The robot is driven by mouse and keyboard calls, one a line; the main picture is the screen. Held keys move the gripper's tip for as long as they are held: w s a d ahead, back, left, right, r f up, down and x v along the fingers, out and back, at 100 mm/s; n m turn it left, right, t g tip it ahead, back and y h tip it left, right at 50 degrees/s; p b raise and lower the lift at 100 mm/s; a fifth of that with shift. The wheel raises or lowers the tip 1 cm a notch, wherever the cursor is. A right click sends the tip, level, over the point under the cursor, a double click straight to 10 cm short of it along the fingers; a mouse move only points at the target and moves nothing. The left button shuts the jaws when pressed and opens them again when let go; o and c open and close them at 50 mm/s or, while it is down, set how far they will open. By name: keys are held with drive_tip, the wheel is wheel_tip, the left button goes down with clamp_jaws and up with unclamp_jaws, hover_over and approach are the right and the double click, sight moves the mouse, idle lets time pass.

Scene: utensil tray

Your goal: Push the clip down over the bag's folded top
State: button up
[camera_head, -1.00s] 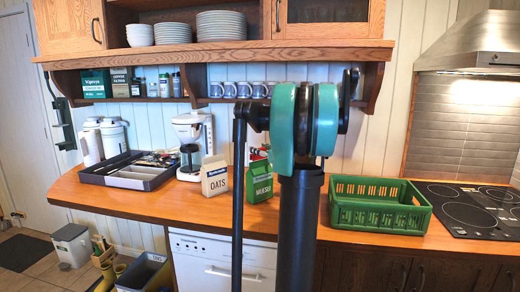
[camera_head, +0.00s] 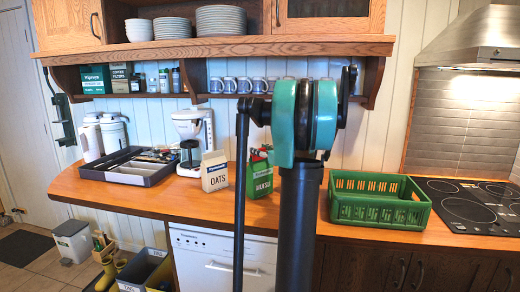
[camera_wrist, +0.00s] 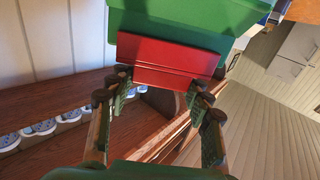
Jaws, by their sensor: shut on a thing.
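The green muesli bag (camera_head: 260,178) stands on the wooden counter, to the right of the white oats bag. The red clip shows only as small red bits at the bag's top in the head view. In the wrist view the red clip (camera_wrist: 168,62) lies between the fingertips of my gripper (camera_wrist: 163,86), which is shut on it. The green bag (camera_wrist: 185,20) fills the top of that view, right against the clip. I cannot tell how far the clip sits over the fold. In the head view my arm hides part of the bag's right side.
The oats bag (camera_head: 214,171) stands close by on the left. A coffee machine (camera_head: 189,140) and a grey utensil tray (camera_head: 127,177) are farther left. A green crate (camera_head: 380,211) stands to the right, before the hob (camera_head: 470,205). A shelf with mugs (camera_head: 230,85) hangs above.

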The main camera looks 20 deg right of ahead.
sight(260, 149)
drive_tip(key=shift+f, duration=0.2)
drive_tip(key=o, duration=0.9)
drive_tip(key=shift+o, duration=0.2)
drive_tip(key=shift+r, duration=0.1)
wheel_tip(260, 149, up, 10)
drive_tip(key=shift+f, duration=0.1)
